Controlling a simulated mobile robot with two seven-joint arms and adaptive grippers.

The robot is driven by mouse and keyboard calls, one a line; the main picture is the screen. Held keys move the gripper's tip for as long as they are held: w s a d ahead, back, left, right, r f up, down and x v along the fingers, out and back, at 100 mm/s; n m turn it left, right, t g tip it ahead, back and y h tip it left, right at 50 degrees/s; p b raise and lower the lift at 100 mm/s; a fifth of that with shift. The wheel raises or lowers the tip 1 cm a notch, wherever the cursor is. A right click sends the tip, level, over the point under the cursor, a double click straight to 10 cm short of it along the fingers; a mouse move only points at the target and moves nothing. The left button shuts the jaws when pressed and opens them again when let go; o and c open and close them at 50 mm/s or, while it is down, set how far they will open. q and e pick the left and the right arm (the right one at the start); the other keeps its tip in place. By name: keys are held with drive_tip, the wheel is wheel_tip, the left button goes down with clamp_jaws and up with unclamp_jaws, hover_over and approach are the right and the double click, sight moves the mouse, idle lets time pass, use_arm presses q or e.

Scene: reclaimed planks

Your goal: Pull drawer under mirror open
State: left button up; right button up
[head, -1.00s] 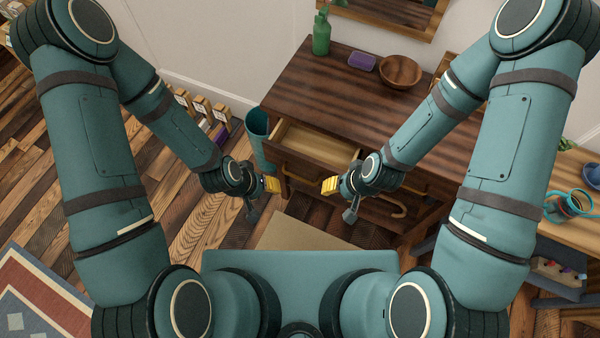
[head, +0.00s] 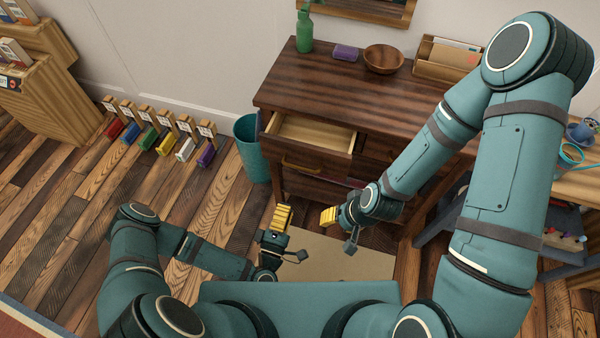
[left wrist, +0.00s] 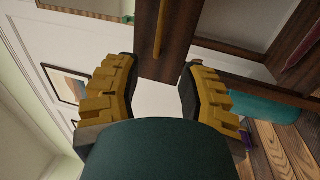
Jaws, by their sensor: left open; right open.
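The dark wooden dresser (head: 345,88) stands ahead against the wall, with the lower edge of the wood-framed mirror (head: 370,10) above it. Its top left drawer (head: 315,133) is pulled partly out, and its pale inside looks empty. My left gripper (head: 283,217) is open and empty, apart from the drawer, below and in front of it in the head view. In the left wrist view, a brass handle (left wrist: 160,30) on dark wood shows beyond the gap between the open yellow fingers (left wrist: 158,95). My right gripper (head: 329,217) is open and empty, to the right of the left one.
A green bottle (head: 304,32), purple block (head: 346,52), brown bowl (head: 384,59) and wooden organizer (head: 447,60) sit on the dresser. A teal bin (head: 251,150) stands beside its left side. Colored items (head: 160,135) line the left wall.

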sight(300, 167)
use_arm(q)
drive_tip(key=b+x, duration=0.1)
drive_tip(key=x, duration=1.2)
drive_tip(key=shift+w+d+r, duration=0.1)
drive_tip(key=shift+w+d, duration=0.05)
drive_tip(key=shift+w, duration=0.25)
drive_tip(key=shift+o, duration=0.2)
clamp_jaws()
